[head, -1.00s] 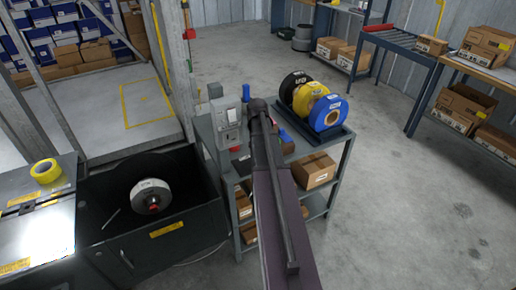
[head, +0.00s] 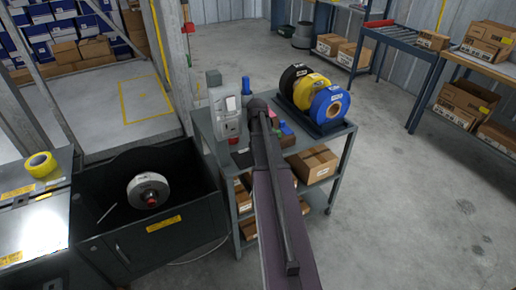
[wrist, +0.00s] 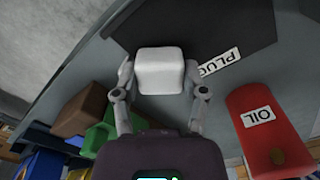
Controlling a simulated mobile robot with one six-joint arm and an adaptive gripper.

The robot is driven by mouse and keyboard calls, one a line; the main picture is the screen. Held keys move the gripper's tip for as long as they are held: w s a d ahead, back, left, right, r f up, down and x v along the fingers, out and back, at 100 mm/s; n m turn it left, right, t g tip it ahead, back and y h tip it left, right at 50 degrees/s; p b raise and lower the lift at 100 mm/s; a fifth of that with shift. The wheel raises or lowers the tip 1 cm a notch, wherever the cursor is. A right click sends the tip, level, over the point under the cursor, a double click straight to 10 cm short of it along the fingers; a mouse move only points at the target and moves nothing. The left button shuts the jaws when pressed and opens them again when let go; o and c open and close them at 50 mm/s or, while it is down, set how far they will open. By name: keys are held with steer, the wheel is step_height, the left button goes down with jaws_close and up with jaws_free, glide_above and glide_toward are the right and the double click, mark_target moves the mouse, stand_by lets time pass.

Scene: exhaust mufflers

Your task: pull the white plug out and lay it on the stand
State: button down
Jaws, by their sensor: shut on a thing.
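The white plug (wrist: 160,71), a rounded block, sits between the two fingers of my gripper (wrist: 160,85) in the wrist view. My gripper is shut on it. A dark flat pad (wrist: 228,28) with a label reading PLUG (wrist: 220,61) lies behind and to the right of the plug. The plug overlaps the pad's edge in the picture; I cannot tell whether it touches it. In the head view, my arm hides the gripper and the plug above the grey cart (head: 337,150).
A red OIL container (wrist: 268,130) is close to the right finger. Green and blue blocks (wrist: 100,137) are on the left. In the head view, coloured reels (head: 328,103) stand at the cart's back right. A round grey part (head: 149,190) is in a black bin (head: 190,215).

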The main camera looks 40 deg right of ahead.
steer(key=shift+c, duration=0.3)
jaws_free()
